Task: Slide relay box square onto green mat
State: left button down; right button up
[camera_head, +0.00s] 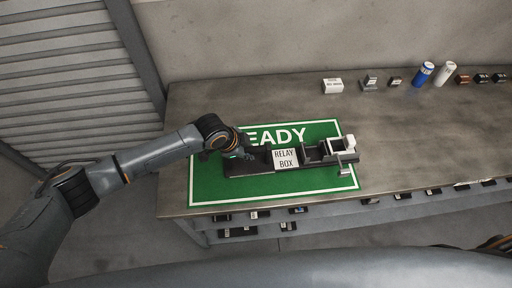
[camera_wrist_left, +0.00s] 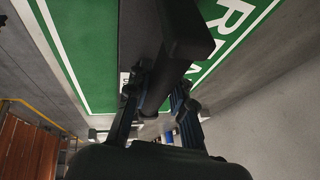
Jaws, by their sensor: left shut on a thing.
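The relay box (camera_head: 258,163) is a dark, long tray-like unit with a white label reading "RELAY BOX" and a pale block at its right end. It lies on the green mat (camera_head: 208,187), slightly tilted against the mat's edges, with its right end close to the mat's right border. The mat has a white border and "READY" lettering, partly hidden by my arm. My left gripper (camera_head: 238,153) is at the box's left end, shut on a dark part of it. In the left wrist view the fingers (camera_wrist_left: 155,105) close around a dark bar of the relay box (camera_wrist_left: 185,30).
A white box (camera_head: 333,86), small dark parts, a blue can (camera_head: 423,74) and a white can (camera_head: 446,73) stand along the bench's back right. The bench (camera_head: 420,135) is bare right of the mat. Several small items sit on a shelf below the front edge.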

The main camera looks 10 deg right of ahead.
pick_arm(q)
jog(key=a, duration=0.3)
jog(key=shift+a+p, duration=0.4)
jog(key=shift+a+f+p, duration=0.15)
jog(key=shift+a+p, duration=0.15)
jog(key=shift+a, duration=1.55)
jog(key=c, duration=1.1)
grip_release()
